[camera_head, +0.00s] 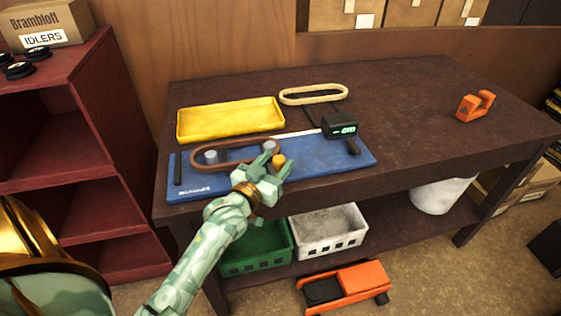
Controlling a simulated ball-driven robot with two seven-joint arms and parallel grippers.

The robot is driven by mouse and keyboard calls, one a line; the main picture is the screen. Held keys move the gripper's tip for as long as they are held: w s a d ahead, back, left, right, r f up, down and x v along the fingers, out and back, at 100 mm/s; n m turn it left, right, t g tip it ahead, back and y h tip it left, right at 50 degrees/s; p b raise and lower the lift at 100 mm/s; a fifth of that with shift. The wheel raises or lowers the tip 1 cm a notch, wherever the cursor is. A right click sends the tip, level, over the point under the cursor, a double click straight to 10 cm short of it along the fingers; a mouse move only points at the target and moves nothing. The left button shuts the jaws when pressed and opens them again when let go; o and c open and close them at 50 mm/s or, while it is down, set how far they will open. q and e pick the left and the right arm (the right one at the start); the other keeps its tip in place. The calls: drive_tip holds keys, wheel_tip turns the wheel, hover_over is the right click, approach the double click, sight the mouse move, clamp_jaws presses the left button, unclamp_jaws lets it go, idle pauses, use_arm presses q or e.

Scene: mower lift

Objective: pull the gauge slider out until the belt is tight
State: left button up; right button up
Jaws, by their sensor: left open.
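A blue board (335,170) lies along the front of the table and carries the belt rig. The brown belt (236,142) forms a long loop around a grey post (211,157) at its left; its right end is partly hidden by my gripper. The gauge (340,127) is a black block with a green display, at the right end of a pale rail (297,134). An orange knob (278,160) shows beside my fingers. My left gripper (271,163) is open at the belt's right end, close to the knob; contact cannot be told. My right gripper is not in view.
A yellow tray (230,130) and a cream belt loop (313,102) lie behind the board. An orange tape dispenser (475,106) stands at the far right. The table's right half is mostly clear. Green (255,262) and white (327,250) baskets sit below. A red shelf (90,130) stands left.

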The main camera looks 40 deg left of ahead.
use_arm(q)
drive_tip(key=shift+w+a, duration=0.1)
drive_tip(key=shift+w, duration=0.95)
clamp_jaws()
drive_tip(key=shift+w+d+r, duration=0.15)
drive_tip(key=shift+w+d, duration=0.15)
drive_tip(key=shift+w+d+p, duration=0.6)
drive_tip(key=shift+w+d, duration=0.1)
drive_tip(key=shift+w, duration=0.1)
unclamp_jaws()
drive_tip(key=shift+w+d, duration=0.1)
drive_tip(key=shift+w, duration=0.05)
